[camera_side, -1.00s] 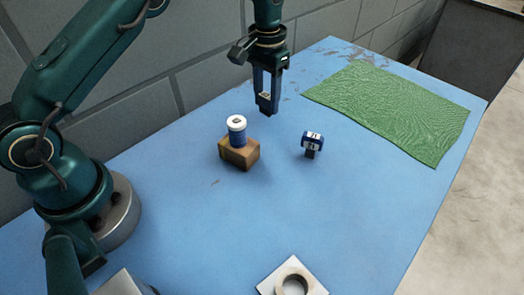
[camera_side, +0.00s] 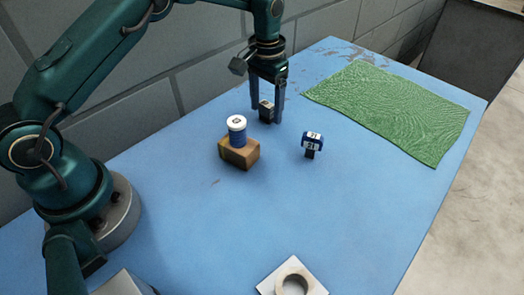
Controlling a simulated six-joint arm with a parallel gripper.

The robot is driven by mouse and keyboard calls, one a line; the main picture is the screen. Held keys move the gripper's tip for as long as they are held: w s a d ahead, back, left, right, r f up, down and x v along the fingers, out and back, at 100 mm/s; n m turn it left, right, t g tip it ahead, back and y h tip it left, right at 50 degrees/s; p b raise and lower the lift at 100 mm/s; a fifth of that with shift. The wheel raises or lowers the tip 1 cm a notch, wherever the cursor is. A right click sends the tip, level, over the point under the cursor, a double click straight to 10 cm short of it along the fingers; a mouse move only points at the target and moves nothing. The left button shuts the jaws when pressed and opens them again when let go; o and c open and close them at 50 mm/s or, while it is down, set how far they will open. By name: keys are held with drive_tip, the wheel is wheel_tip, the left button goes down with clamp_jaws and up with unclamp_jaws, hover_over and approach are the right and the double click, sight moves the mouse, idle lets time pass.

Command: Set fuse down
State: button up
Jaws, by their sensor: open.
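My gripper (camera_side: 267,120) points down over the back of the blue table, its two fingers spread apart. A small dark block with a pale top (camera_side: 266,112) is between the fingers, with a gap showing at the sides; whether it touches the table is hard to tell. A blue piece with white printed labels and a dark foot (camera_side: 312,144) stands on the table to the right, apart from the gripper. A blue cylinder with a white cap (camera_side: 237,131) stands upright on a brown block (camera_side: 240,154) to the front left. I cannot tell for certain which piece is the fuse.
A wrinkled green cloth (camera_side: 395,110) covers the back right of the blue table (camera_side: 310,210). A pale square plate with a raised ring (camera_side: 292,282) lies at the front edge of the view. A grey block wall runs behind. The table's middle is clear.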

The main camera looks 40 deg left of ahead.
sight(267, 103)
wheel_tip(267, 103, up, 6)
drive_tip(key=shift+w+r, duration=0.1)
drive_tip(key=shift+r, duration=0.9)
drive_tip(key=s+r+t, duration=0.3)
drive_tip(key=s+r, duration=0.7)
drive_tip(key=s, duration=0.1)
drive_tip(key=s+f+t, duration=0.2)
drive_tip(key=s+f, duration=0.1)
drive_tip(key=s, duration=0.9)
drive_tip(key=shift+s+d+f+t, duration=0.15)
drive_tip(key=shift+d+f+t, duration=0.1)
drive_tip(key=shift+f+t, duration=0.1)
